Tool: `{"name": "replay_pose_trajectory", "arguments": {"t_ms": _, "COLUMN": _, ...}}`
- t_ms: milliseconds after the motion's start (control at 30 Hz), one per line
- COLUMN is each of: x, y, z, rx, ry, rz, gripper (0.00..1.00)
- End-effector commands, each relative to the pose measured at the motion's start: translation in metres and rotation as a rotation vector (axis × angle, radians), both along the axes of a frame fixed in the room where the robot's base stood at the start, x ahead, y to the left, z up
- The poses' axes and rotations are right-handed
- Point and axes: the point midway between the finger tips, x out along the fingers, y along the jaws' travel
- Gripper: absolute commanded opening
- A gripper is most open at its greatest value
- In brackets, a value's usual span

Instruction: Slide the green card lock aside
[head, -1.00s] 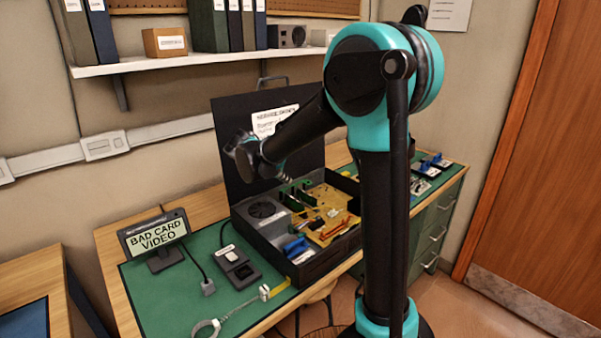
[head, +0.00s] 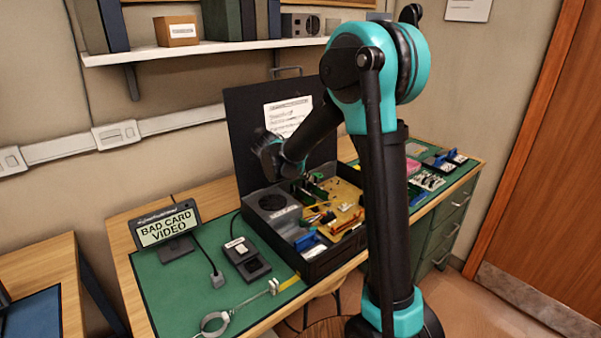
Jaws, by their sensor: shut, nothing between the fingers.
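The open black case (head: 325,262) stands on the bench with a gold-brown circuit board (head: 347,214) inside. A green card (head: 318,187) stands upright at the back of the board. Its lock is too small to make out. My gripper (head: 308,184) is small and dark, pointing down over the back of the case beside the green card. It is shut and empty. Whether its tips touch the card or its lock cannot be told.
The raised lid (head: 255,115) is behind my gripper. A blue part (head: 306,241) sits at the case's front. Bare green mat (head: 190,285) lies front left.

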Motion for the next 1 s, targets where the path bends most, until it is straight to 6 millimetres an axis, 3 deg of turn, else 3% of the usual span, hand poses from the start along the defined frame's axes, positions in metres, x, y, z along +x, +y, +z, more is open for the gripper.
{"name": "replay_pose_trajectory", "arguments": {"t_ms": 167, "x": 0.018, "y": -0.018, "z": -0.024, "rx": 0.0, "ry": 0.0, "rz": -0.003, "gripper": 0.0}}
{"name": "replay_pose_trajectory", "arguments": {"t_ms": 433, "x": 0.041, "y": -0.039, "z": -0.021, "rx": -0.001, "ry": 0.0, "rz": -0.001, "gripper": 0.0}}
{"name": "replay_pose_trajectory", "arguments": {"t_ms": 1000, "x": 0.05, "y": -0.05, "z": -0.021, "rx": 0.0, "ry": 0.0, "rz": -0.001, "gripper": 0.0}}
